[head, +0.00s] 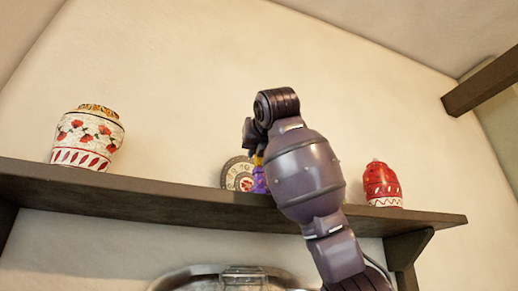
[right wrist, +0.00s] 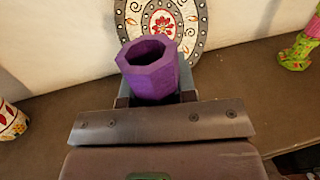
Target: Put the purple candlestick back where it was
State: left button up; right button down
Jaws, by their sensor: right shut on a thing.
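The purple candlestick (head: 260,181) shows in the head view as a small purple piece at shelf height, mostly hidden by my right arm. In the right wrist view the candlestick (right wrist: 150,68) is a faceted purple piece with a hollow top, between the fingers of my right gripper (right wrist: 156,98). The right gripper (head: 253,143) is shut on it, over the wall shelf and in front of a patterned round plate. I cannot tell whether its base touches the shelf. My left gripper is in neither view.
The wall shelf (head: 130,192) carries a flowered white vase (head: 88,137) at left and a red jar (head: 381,186) at right. The round plate (right wrist: 189,18) leans on the wall. A green figure (right wrist: 298,52) stands at right in the wrist view. Shelf space beside the candlestick looks clear.

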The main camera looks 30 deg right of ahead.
pick_arm(q)
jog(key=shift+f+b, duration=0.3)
jog(key=shift+b, duration=0.05)
pick_arm(e)
jog(key=shift+f, duration=0.4)
jog(key=c, duration=0.8)
grip_release()
jog(key=shift+c, duration=0.2)
pick_arm(q)
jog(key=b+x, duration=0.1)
jog(key=b, duration=0.1)
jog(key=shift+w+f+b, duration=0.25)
jog(key=shift+b, duration=0.05)
pick_arm(e)
jog(key=v, duration=1)
jog(key=shift+s+a, duration=0.15)
jog(key=shift+s, duration=0.2)
